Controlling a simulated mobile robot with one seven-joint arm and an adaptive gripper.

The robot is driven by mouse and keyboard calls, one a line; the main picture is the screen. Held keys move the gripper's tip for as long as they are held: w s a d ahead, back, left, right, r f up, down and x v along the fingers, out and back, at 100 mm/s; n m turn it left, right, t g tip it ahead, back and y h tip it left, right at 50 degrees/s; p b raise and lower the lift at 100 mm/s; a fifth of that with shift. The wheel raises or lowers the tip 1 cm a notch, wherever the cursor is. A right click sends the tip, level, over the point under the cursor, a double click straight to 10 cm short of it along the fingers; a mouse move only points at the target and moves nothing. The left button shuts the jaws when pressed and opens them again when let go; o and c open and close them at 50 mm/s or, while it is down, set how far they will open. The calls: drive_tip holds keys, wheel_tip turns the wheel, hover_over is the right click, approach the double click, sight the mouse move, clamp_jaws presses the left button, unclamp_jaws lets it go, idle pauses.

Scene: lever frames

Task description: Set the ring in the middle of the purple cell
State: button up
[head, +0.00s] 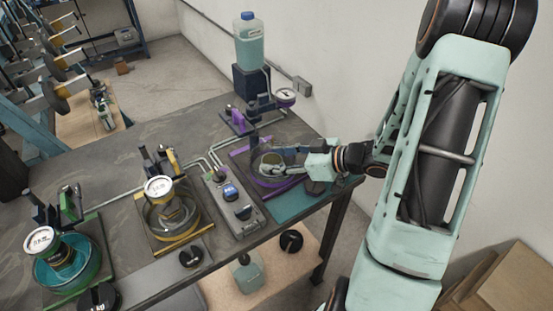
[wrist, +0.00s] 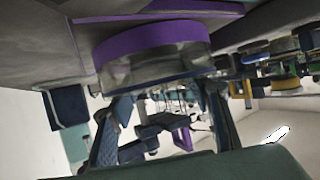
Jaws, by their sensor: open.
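The purple cell (head: 272,184) stands at the right end of the bench, a round glass dish with a purple band. A small yellowish disc-like shape (head: 270,158) shows inside its outline; I cannot tell whether it is the ring. In the wrist view the glass dish (wrist: 150,68) and its purple band (wrist: 150,38) fill the upper middle, close to my fingers. My gripper (head: 286,165) is open, over the right side of the purple cell. In the wrist view its two fingers (wrist: 165,115) stand apart, with no ring clearly visible between them.
A yellow cell (head: 173,222) and a teal cell (head: 70,270) carry round gauges to the left. A control box (head: 232,205) stands beside the purple cell. A tank (head: 249,45) rises behind.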

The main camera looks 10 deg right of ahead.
drive_tip(key=shift+s+d+f, duration=0.2)
drive_tip(key=shift+s+f, duration=0.1)
drive_tip(key=shift+f, duration=0.2)
drive_tip(key=v, duration=1)
drive_tip(key=shift+w+d+r, duration=0.1)
drive_tip(key=shift+w+r, duration=0.05)
drive_tip(key=shift+r, duration=0.25)
drive_tip(key=shift+v, duration=0.85)
drive_tip(key=shift+w+r, duration=0.1)
drive_tip(key=shift+r, duration=0.05)
